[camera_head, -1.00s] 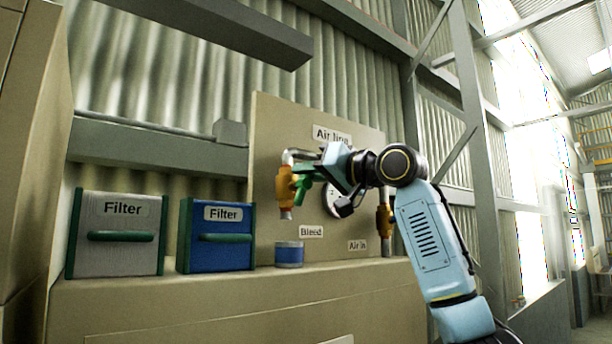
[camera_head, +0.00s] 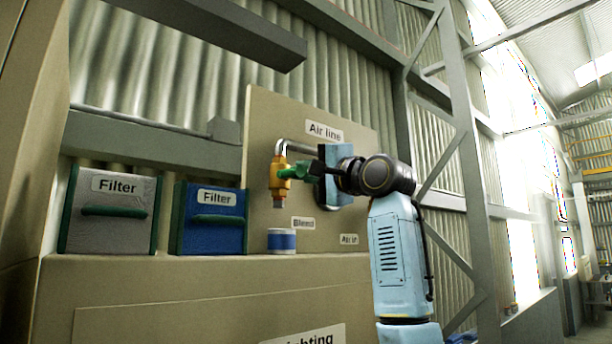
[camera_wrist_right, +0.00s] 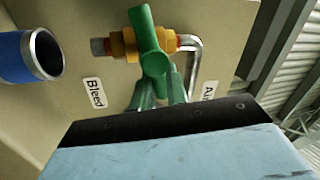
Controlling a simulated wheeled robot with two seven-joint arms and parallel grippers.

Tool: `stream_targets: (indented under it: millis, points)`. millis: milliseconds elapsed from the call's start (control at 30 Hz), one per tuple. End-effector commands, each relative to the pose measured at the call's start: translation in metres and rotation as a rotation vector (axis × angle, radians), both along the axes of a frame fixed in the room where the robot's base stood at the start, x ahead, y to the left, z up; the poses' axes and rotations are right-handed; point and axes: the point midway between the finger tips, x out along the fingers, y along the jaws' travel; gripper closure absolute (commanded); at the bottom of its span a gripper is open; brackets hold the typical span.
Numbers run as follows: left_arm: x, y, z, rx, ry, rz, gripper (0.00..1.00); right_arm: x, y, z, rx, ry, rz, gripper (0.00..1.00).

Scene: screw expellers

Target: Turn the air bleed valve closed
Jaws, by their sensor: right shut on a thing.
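The air bleed valve (camera_head: 277,180) is a brass body on a bent grey pipe, at the left of the Air line board. It also shows in the right wrist view (camera_wrist_right: 121,44). Its green handle (camera_wrist_right: 149,38) lies crosswise to the brass body in that view. My right gripper (camera_head: 297,172) reaches in from the right, shut on the near end of the handle. Its green fingers (camera_wrist_right: 160,88) hide part of the handle. My left gripper is not in view.
A blue and white can (camera_head: 282,240) stands on the ledge below the valve, beside the "Bleed" label (camera_head: 303,223). A grey Filter box (camera_head: 108,235) and a blue Filter box (camera_head: 208,236) stand to the left. The board (camera_head: 262,115) is close behind the valve.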

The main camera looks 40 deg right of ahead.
Motion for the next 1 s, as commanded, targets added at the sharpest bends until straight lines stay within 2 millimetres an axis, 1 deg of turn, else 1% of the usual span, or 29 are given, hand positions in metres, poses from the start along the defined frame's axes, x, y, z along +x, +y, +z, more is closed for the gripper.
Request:
stream_targets:
  millis: [33,200,433,633,1000]
  points:
    - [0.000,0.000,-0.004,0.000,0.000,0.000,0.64,0.000,0.001,-0.002,0.037,0.002,0.003,1.00]
    - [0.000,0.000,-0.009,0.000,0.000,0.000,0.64,0.000,0.000,-0.005,0.143,0.010,0.002,1.00]
    - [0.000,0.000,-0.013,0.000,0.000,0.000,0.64,0.000,-0.001,-0.007,0.234,0.019,0.002,1.00]
    - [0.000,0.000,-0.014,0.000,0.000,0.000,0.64,0.000,-0.001,-0.008,0.264,0.022,0.001,1.00]
    - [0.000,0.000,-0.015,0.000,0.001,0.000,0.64,0.000,-0.001,-0.008,0.269,0.023,0.001,1.00]
